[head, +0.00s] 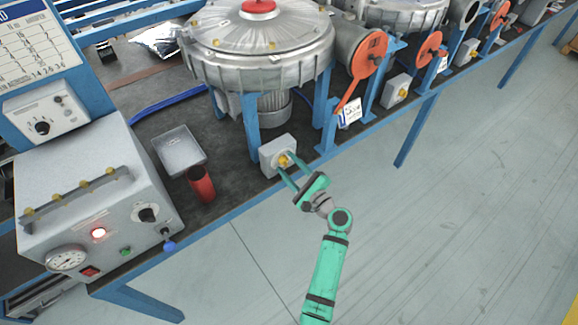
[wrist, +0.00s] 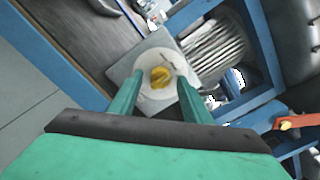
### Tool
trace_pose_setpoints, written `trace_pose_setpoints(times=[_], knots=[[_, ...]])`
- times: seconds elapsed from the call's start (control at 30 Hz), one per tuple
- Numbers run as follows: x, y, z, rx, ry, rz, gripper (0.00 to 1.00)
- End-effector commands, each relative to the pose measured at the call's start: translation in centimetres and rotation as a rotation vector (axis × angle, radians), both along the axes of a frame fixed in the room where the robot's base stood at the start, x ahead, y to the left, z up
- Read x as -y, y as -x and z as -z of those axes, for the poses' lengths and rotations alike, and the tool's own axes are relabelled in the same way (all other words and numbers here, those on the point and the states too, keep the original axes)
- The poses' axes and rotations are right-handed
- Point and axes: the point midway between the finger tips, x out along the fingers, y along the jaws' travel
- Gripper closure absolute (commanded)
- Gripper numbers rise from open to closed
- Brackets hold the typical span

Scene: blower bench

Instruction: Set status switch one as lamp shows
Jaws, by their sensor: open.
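The status switch nearest my gripper is a grey box (head: 267,157) with a yellow knob (head: 285,160), below the first large blower on the bench's front edge. In the wrist view the yellow knob (wrist: 160,77) sits on a round white plate (wrist: 150,100) between my fingers. My gripper (head: 285,163) is open, with one finger on each side of the knob; I cannot tell whether they touch it. Which way the knob points is too small to tell.
The grey control box (head: 85,185) also carries a gauge (head: 66,259), a black knob and buttons. A red cup (head: 201,183) and a grey tray (head: 180,152) stand left of the switch. Another yellow-knob switch (head: 396,91) is farther right. The floor in front is clear.

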Motion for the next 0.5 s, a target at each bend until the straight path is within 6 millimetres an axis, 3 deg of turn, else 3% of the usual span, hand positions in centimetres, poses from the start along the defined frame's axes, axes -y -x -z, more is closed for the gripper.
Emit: trace_pose_setpoints(times=[0.23,0.4,0.5], knots=[[-0.06,-0.04,-0.01,0.000,0.000,0.000,0.56],[-0.12,-0.05,-0.02,0.001,0.001,-0.001,0.97],[-0.16,-0.06,-0.04,0.001,0.001,-0.001,0.97]])
